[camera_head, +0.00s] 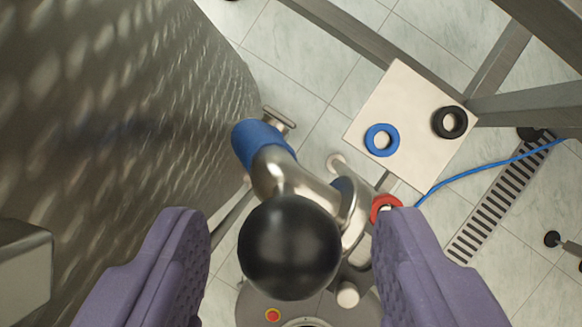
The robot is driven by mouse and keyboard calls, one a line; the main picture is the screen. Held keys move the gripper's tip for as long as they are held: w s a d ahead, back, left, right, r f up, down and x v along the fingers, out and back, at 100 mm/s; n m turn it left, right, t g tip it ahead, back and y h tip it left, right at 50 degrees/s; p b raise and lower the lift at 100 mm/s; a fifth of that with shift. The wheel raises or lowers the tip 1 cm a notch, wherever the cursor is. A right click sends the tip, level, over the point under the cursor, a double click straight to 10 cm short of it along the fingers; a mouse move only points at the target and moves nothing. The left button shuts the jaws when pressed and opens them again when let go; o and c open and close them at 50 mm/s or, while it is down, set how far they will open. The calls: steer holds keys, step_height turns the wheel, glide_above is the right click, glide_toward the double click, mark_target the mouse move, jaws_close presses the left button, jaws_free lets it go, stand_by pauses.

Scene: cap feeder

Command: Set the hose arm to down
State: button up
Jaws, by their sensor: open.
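My gripper (290,212) is open, with one purple finger on each side of the knob. Gaps show between the knob and both fingers, and I cannot tell their depth relative to it. The lower end of the pipe is hidden.
A large dimpled metal vessel wall (110,100) fills the left. At right, a pale square plate (401,87) carries a blue ring (382,140) and a black ring (449,122). A red ring (385,207) is partly hidden by my right finger. A blue cable (480,170) crosses the tiled floor near a drain grate (490,210).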

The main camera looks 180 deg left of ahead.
mark_target(274, 161)
steer(key=shift+x, duration=1.15)
